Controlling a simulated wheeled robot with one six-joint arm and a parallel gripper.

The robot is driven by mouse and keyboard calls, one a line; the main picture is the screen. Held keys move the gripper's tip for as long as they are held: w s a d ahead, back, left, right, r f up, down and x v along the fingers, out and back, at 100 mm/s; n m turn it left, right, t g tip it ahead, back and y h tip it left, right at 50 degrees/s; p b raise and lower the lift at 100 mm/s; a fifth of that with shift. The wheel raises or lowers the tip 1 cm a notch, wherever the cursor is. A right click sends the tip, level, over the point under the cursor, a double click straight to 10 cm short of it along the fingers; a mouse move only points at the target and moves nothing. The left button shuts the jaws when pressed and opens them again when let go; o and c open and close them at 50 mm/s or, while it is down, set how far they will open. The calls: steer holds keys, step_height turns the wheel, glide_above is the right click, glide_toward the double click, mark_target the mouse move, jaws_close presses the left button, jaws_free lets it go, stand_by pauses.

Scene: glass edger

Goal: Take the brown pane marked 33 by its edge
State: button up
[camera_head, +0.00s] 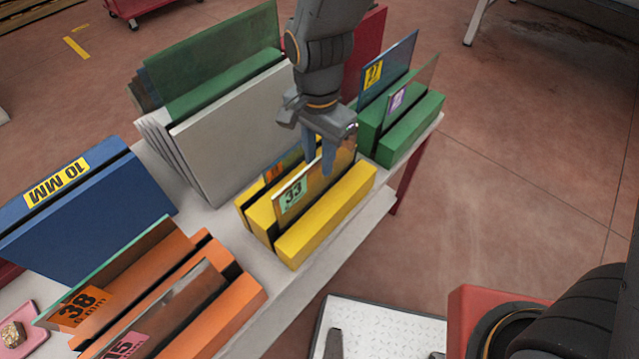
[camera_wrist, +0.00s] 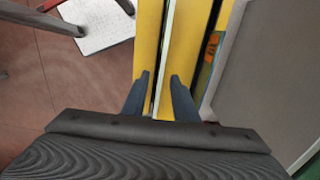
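The brown pane marked 33 (camera_head: 311,186) stands upright in a slot of the yellow rack (camera_head: 330,216), with a green label at its near left corner. My gripper (camera_head: 319,162) points down over the pane's top edge. In the wrist view the pane's edge (camera_wrist: 165,62) runs as a thin pale strip between the two fingers of my gripper (camera_wrist: 160,82). The fingers are apart, one on each side, with visible gaps to the pane. Part of the pane's far end is hidden behind my gripper.
Another pane with an orange label (camera_head: 277,168) stands in the yellow rack behind. A green rack (camera_head: 412,130) with panes is to the right, large pale grey panels (camera_head: 235,130) to the left. Orange (camera_head: 225,312) and blue (camera_head: 85,215) racks are nearer left.

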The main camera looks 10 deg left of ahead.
mark_target(319, 176)
steer(key=shift+s+f+p, duration=0.1)
steer(key=shift+f+p, duration=0.85)
steer(key=shift+f, duration=2)
jaws_close()
